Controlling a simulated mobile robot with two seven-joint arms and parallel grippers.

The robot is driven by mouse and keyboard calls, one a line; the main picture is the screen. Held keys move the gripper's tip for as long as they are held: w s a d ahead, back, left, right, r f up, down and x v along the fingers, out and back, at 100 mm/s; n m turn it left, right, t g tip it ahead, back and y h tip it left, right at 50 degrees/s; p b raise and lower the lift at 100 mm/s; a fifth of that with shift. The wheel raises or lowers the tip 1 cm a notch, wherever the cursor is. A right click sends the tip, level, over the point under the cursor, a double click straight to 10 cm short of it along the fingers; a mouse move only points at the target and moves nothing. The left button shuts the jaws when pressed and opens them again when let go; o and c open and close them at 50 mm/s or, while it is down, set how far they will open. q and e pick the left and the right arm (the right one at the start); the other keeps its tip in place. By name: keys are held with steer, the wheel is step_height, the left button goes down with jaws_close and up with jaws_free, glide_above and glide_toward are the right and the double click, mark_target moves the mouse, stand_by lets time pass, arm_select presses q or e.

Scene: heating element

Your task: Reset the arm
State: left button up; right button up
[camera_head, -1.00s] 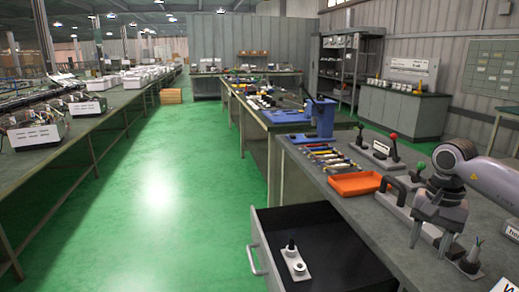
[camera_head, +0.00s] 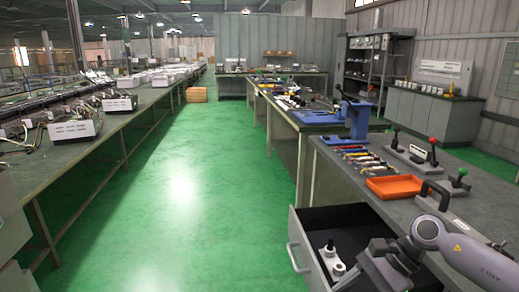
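My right gripper (camera_head: 368,281) hangs in the lower right of the head view, in front of the open drawer (camera_head: 293,231). Its two fingers look spread apart, with nothing seen between them; their tips run near the picture's bottom edge. A white part with a black knob (camera_head: 332,255) lies in the dark drawer, just left of the gripper, whose body hides some of the drawer. My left gripper is not in view.
A blue press (camera_head: 356,118) stands behind. The green aisle floor (camera_head: 195,200) is clear.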

steer(key=s+a+r+m+t+y, duration=0.1)
steer(key=s+a+m+t+y, duration=0.1)
steer(key=a+m+y, duration=0.4)
steer(key=s+a+r+m+t+y, duration=0.1)
steer(key=s+a+m+t+y, duration=0.15)
steer(key=a+m, duration=0.5)
steer(key=d+f+m+t+h, duration=0.4)
steer(key=m+t+h, duration=0.15)
steer(key=m, duration=0.95)
steer(key=d+f+m+t+h, duration=0.35)
steer(key=f+m+t, duration=0.2)
steer(key=m, duration=0.95)
steer(key=s+d+f+m+g+h, duration=0.2)
steer(key=s+f+m, duration=0.4)
steer(key=s, duration=0.1)
steer(key=s+d+f+m+g+h+p, duration=0.1)
steer(key=s+d+f+m+g+h, duration=0.2)
steer(key=s+f+m, duration=0.3)
steer(key=shift+s+d+f+m+h, duration=0.2)
steer(key=shift+s+d+m+h, duration=0.15)
steer(key=shift+m, duration=0.4)
